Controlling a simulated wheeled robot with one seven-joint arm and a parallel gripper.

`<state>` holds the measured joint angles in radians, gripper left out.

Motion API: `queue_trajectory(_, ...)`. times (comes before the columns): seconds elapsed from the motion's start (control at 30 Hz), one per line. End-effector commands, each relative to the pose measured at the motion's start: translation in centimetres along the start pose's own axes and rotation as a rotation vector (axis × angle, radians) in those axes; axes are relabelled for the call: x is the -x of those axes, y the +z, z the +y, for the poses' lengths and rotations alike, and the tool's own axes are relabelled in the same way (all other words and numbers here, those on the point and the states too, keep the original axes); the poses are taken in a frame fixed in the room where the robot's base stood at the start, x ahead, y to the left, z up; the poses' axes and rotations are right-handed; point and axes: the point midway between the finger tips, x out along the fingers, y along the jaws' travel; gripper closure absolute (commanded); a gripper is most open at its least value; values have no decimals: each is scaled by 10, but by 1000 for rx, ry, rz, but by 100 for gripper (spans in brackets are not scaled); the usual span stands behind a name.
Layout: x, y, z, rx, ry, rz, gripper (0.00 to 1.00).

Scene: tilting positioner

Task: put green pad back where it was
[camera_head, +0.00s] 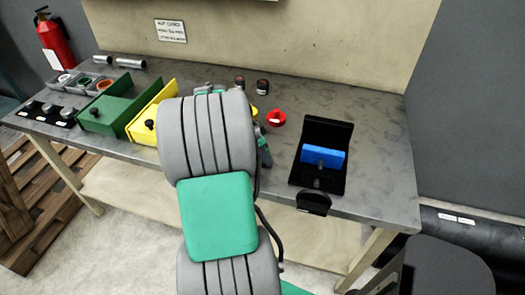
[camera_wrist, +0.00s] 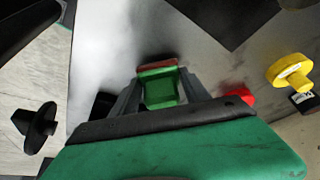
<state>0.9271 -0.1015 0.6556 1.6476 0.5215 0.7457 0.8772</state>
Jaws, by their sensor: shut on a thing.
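In the wrist view, my gripper (camera_wrist: 157,95) is shut on a small green pad (camera_wrist: 158,90), which sits between its two grey fingers. A reddish strip shows along the pad's far edge; I cannot tell whether it belongs to the pad. Whether the pad touches the surface beyond it is unclear. In the head view, my arm hides the gripper's fingers and the pad. A black tilting positioner (camera_head: 340,131) stands on the bench to the right of my arm. A blue block (camera_head: 323,157) lies on it, and a black knob (camera_head: 314,202) is at its front.
A red knobbed part (camera_head: 276,118) and two small dark cylinders (camera_head: 262,87) are on the grey bench (camera_head: 375,125). Green (camera_head: 112,110) and yellow (camera_head: 143,125) bins stand left of my arm. The bench right of the positioner is clear. A yellow round part (camera_wrist: 290,70) shows in the wrist view.

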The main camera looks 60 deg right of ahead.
Motion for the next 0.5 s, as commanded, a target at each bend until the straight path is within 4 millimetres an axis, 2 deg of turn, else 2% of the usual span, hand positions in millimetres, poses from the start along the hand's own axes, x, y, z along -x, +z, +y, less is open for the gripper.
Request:
queue_trajectory(0.37, -8, 4, -1, -2, -2, 1, 97)
queue_trajectory(0.4, -8, 4, 0, -1, -2, 1, 45)
queue_trajectory(0.5, -7, 3, 0, -1, -2, 1, 37)
